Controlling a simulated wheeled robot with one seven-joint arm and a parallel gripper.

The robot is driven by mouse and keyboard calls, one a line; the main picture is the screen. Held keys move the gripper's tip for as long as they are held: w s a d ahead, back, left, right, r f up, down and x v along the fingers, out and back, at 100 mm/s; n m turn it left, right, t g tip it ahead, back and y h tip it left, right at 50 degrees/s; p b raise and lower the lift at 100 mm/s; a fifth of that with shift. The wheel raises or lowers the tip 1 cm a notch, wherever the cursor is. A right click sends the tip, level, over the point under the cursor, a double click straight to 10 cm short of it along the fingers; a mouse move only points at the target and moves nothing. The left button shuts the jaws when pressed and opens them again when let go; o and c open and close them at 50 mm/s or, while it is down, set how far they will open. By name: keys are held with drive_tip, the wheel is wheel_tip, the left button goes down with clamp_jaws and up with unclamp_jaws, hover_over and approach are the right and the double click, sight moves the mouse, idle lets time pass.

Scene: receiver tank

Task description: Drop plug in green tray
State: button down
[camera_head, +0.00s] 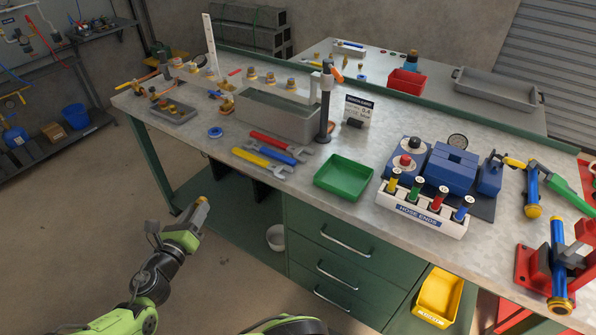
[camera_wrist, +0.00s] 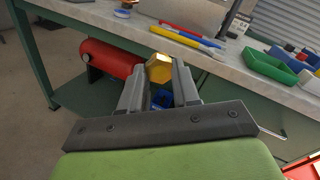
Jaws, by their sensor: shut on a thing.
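My gripper (camera_head: 198,210) is in front of the bench at the left, away from the green tray. In the wrist view its fingers (camera_wrist: 160,88) are shut on a brass hexagonal plug (camera_wrist: 159,67). The plug also shows as a small brass tip in the head view (camera_head: 203,200). The green tray (camera_head: 343,178) lies near the front edge of the bench, right of the wrenches, and looks empty. It also shows at the right of the wrist view (camera_wrist: 268,66).
Red, blue and yellow wrenches (camera_head: 272,150) lie left of the tray. A hose-ends rack (camera_head: 422,213) stands to its right, a dark post (camera_head: 325,105) behind it. In the wrist view a red tank (camera_wrist: 105,58) is under the bench. Open floor surrounds my gripper.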

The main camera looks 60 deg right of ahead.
drive_tip(key=s+d+r+m+g, duration=0.1)
drive_tip(key=s+d+m+g, duration=0.1)
drive_tip(key=d, duration=0.4)
drive_tip(key=s+d+r+m+g, duration=0.1)
drive_tip(key=s+d+r+g, duration=0.15)
drive_tip(key=d, duration=0.45)
drive_tip(key=s+d+r+m+g+y+b, duration=0.1)
drive_tip(key=s+d+r+m+g, duration=0.3)
drive_tip(key=s+d, duration=0.6)
drive_tip(key=s+d+r+m+g+y+b, duration=0.1)
drive_tip(key=s+d+r+m+g, duration=0.15)
drive_tip(key=s+d+g, duration=0.75)
drive_tip(key=f+t+b, duration=0.1)
drive_tip(key=b, duration=0.1)
drive_tip(key=s+a+f+t+b, duration=0.1)
drive_tip(key=f+t+b, duration=0.1)
drive_tip(key=s+a+f+t+b, duration=0.1)
drive_tip(key=f+t+b, duration=0.1)
drive_tip(key=shift+s+a+f+n+h+b, duration=0.1)
drive_tip(key=shift+s+n+h+b, duration=0.15)
drive_tip(key=shift+h+b, duration=0.1)
drive_tip(key=c, duration=0.8)
unclamp_jaws()
drive_tip(key=shift+o, duration=0.2)
